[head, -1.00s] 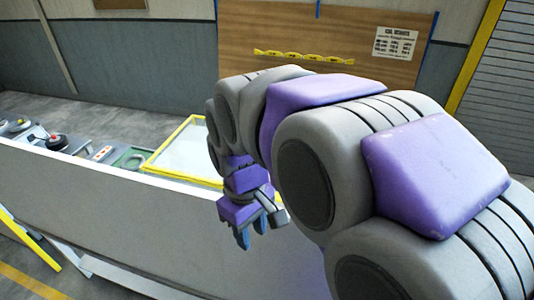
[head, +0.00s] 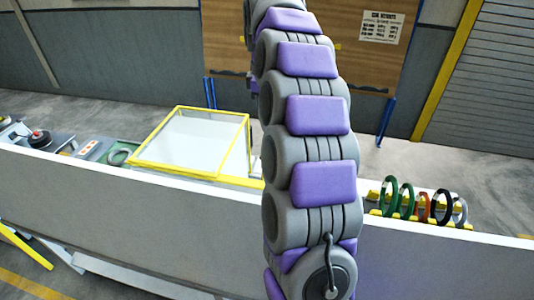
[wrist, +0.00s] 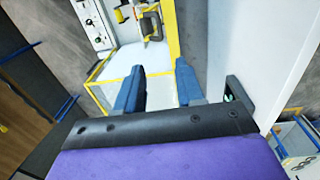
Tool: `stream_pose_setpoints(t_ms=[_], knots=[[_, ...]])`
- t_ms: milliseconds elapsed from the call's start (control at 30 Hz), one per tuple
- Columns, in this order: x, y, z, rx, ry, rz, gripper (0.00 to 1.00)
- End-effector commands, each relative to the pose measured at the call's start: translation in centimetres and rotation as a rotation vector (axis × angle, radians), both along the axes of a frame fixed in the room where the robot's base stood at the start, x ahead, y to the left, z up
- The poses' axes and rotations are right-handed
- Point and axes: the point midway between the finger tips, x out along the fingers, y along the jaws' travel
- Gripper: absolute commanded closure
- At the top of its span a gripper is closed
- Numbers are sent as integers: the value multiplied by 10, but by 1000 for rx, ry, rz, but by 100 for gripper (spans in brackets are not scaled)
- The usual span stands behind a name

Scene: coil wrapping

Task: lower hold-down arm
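My gripper (wrist: 159,86) shows in the wrist view with its two blue fingers spread apart and nothing between them. In the head view it is out of sight at the far end of my arm. A yellow and dark mechanism (wrist: 151,22) stands beyond the fingertips in the wrist view, clear of them. It may be the hold-down arm, but it is too small to tell, and I cannot tell whether it is raised or lowered. No hold-down arm can be made out in the head view, where my arm covers the middle.
A clear yellow-framed guard box (head: 192,140) stands left of my arm, behind a long white panel (head: 110,198). Several coils (head: 405,197) stand on a yellow rack at right. A white control panel (wrist: 96,22) shows in the wrist view.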

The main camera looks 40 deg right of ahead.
Motion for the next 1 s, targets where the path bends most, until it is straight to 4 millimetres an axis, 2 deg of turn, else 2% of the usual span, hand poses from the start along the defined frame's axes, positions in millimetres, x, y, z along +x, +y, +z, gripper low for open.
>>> stream_pose_setpoints(t_ms=[167, 367, 1000], knots=[[1, -2, -10, -1, 2, 1, 62], [1, -3, -36, 0, 4, 0, 62], [6, -8, -147, 2, 5, -1, 62]])
